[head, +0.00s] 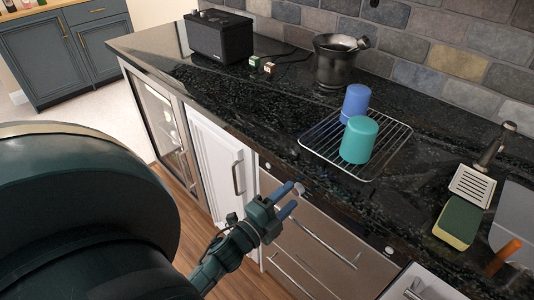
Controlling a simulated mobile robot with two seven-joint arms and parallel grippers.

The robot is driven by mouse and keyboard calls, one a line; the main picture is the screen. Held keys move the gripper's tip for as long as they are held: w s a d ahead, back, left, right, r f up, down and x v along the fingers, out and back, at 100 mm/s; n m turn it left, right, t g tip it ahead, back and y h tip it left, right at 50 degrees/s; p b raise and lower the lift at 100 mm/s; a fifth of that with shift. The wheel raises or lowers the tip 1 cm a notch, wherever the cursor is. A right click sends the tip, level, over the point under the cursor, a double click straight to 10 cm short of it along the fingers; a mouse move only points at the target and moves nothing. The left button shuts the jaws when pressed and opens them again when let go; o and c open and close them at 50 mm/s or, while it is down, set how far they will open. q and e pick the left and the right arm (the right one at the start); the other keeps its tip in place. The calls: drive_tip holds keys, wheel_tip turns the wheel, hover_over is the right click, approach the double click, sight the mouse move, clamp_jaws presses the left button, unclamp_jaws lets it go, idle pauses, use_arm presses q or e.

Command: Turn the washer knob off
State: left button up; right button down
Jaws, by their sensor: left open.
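The steel-fronted washer (318,235) is built in under the dark counter, with long bar handles on its front. A small round silver knob (300,187) shows near the top of that front, just beyond my left gripper's fingertips. My left gripper (293,198) is open, with its two blue fingers apart and nothing between them that I can see. I cannot tell whether a finger touches the knob. Another small round knob-like piece (389,250) shows farther right on the front edge. My right gripper is not in view.
On the counter (270,110), a wire rack (392,152) holds a blue cup (355,102) and a teal cup (359,140). A sponge (458,222) lies at the right. A black speaker (219,36) and a metal bucket (335,65) stand behind. A white cabinet (213,155) is left of the washer.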

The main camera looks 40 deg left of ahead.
use_arm(q)
drive_tip(key=s+b, duration=0.1)
drive_tip(key=s, duration=1)
drive_tip(key=shift+s+a+f, duration=0.3)
drive_tip(key=shift+a, duration=0.15)
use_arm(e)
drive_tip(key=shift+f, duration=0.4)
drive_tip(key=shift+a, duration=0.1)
use_arm(q)
drive_tip(key=d+f+n+g+h+p, duration=0.1)
drive_tip(key=d+f+n+g+p, duration=0.2)
drive_tip(key=d+n, duration=1)
drive_tip(key=g+p, duration=0.2)
drive_tip(key=g, duration=0.3)
drive_tip(key=shift+d+f+h+p, duration=0.15)
drive_tip(key=shift+d+h+p, duration=0.1)
drive_tip(key=shift+h+p, duration=0.15)
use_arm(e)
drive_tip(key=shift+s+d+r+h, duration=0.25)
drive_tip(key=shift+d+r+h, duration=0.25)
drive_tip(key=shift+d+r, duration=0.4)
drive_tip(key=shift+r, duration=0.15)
